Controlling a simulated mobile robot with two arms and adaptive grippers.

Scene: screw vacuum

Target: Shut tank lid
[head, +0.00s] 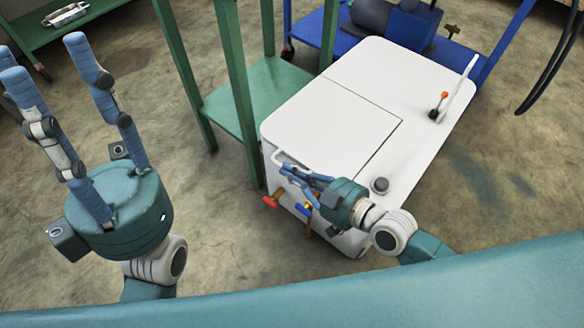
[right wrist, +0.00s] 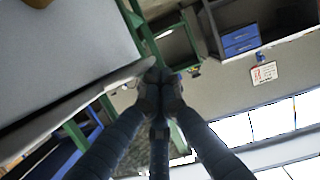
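The white tank (head: 400,165) stands on the floor at the centre right of the head view. Its lid (head: 335,115) is a rectangular panel that looks flush with the top. A white handle (head: 279,157) runs along the lid's front edge. My right gripper (head: 286,175) is at this handle, in front of the tank. In the right wrist view its fingers (right wrist: 162,85) come together, their tips against the end of a pale curved bar (right wrist: 110,82). I cannot tell whether the bar is between them. My left gripper (head: 55,75) is open and empty, away from the tank.
Red and blue valve handles (head: 271,201) stick out from the tank's front below my right gripper. A green table frame (head: 240,95) stands close to the tank's left side. A blue frame (head: 500,45) is behind it. Floor is free between my left gripper and the tank.

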